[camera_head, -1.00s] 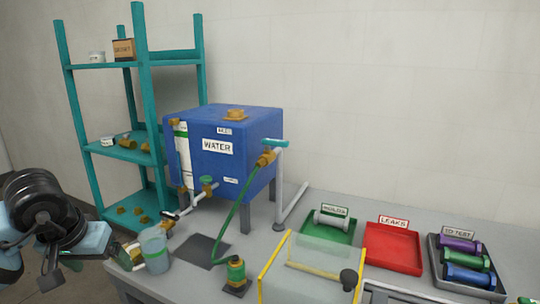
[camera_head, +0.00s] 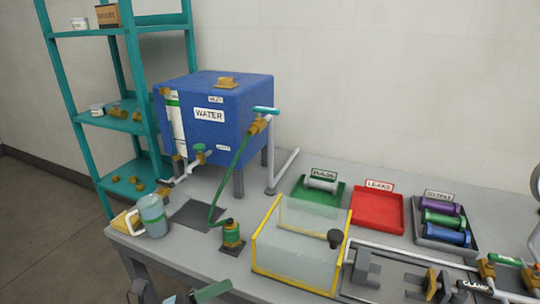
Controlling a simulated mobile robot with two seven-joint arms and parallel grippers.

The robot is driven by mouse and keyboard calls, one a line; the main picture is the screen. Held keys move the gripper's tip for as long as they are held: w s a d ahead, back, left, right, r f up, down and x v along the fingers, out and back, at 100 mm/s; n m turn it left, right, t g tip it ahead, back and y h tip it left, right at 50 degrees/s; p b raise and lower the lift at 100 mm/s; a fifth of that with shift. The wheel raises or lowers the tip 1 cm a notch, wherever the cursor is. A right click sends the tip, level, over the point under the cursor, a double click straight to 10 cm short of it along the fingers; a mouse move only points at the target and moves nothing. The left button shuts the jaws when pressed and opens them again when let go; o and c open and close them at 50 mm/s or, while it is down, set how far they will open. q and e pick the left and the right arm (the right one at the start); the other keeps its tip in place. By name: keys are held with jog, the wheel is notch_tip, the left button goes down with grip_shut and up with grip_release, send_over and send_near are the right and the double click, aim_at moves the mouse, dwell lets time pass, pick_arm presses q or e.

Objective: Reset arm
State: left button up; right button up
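The task names only my arm. In the head view, dark parts that look like my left gripper (camera_head: 165,296) show at the bottom edge, left of centre, in front of the table. They are mostly cut off by the frame, so I cannot tell whether the fingers are open or shut, or whether they hold anything. My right gripper does not show clearly.
A blue water tank (camera_head: 212,130) stands on the grey table, with a teal shelf (camera_head: 128,117) behind. A pitcher (camera_head: 152,217), a green-banded pump (camera_head: 232,236), a clear yellow-edged box (camera_head: 300,250), a green tray (camera_head: 303,194), a red tray (camera_head: 378,222) and a dark tray (camera_head: 425,238) are on the table.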

pick_arm(q)
jog(key=s+a+f+n+t+y, duration=0.1)
jog(key=a+f+n+t+y, duration=0.3)
jog(key=n, duration=0.6)
jog(key=s+a+f+n+t+y+p, duration=0.1)
jog(key=s+f+n+y, duration=0.1)
jog(key=f+n+y, duration=0.5)
jog(key=s+a+f+n+t+y, duration=0.1)
jog(key=a+f+n+t+y, duration=0.2)
jog(key=n, duration=0.9)
jog(key=s+a+f+n+g+y, duration=0.3)
jog(key=s+f+n+g, duration=0.4)
jog(key=s+f+n, duration=0.6)
jog(key=s+f, duration=0.2)
jog(key=s, duration=0.3)
jog(key=shift+a+n+p, duration=0.2)
jog(key=shift+n+p, duration=0.1)
jog(key=shift+p, duration=0.05)
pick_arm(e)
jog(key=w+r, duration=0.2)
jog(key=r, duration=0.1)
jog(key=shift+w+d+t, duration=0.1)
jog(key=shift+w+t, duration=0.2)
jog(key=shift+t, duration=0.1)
